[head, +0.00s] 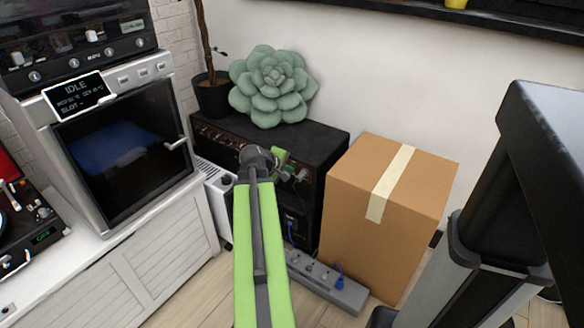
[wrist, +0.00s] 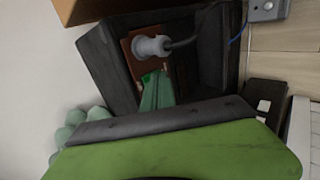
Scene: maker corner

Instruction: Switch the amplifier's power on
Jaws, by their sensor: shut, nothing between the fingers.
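The amplifier (head: 325,137) is a black box against the wall, with a row of knobs on its reddish front panel (head: 212,137). My gripper (head: 290,168) is at the right part of this panel, and my arm hides the panel's middle. In the wrist view the amplifier (wrist: 112,60) is seen close up. A grey plug (wrist: 152,46) with a dark cable sits in its brown-red panel. My gripper's fingers (wrist: 156,82) are shut and empty, with tips at the panel just below the plug. A small bright green spot (wrist: 147,77) shows beside the tips. I cannot tell whether they touch the panel.
A cardboard box (head: 345,215) stands close to the amplifier's right. A power strip (head: 327,287) with a blue plug lies on the floor in front. A succulent plant (head: 268,85) sits on the amplifier. A white cabinet (head: 140,262) with an oven (head: 125,150) stands left.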

